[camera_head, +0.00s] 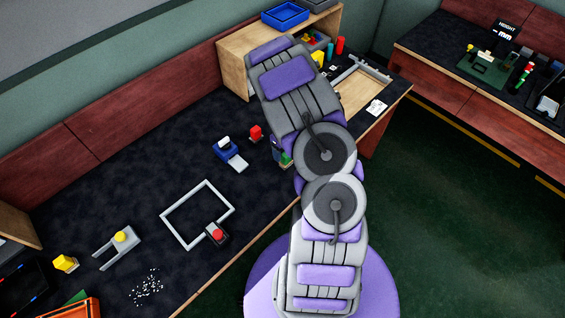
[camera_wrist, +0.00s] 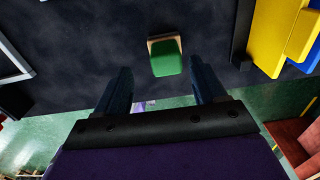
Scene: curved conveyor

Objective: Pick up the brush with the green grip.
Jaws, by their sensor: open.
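The brush with the green grip (camera_wrist: 165,60) shows in the wrist view as a green block on a tan base on the dark tabletop. It is seen from above, just beyond the gap between my fingers. My gripper (camera_wrist: 160,68) is open and empty, with one dark finger to each side of the brush and no visible contact. In the head view my arm hides most of this area. A small green patch shows at the arm's left edge, but I cannot tell whether it is the brush.
In the wrist view yellow and blue parts (camera_wrist: 283,35) stand close to the right finger, with a pale frame (camera_wrist: 15,65) at far left. In the head view a blue-and-white item (camera_head: 228,152), a red item (camera_head: 256,133) and a grey frame (camera_head: 175,232) lie left of my arm.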

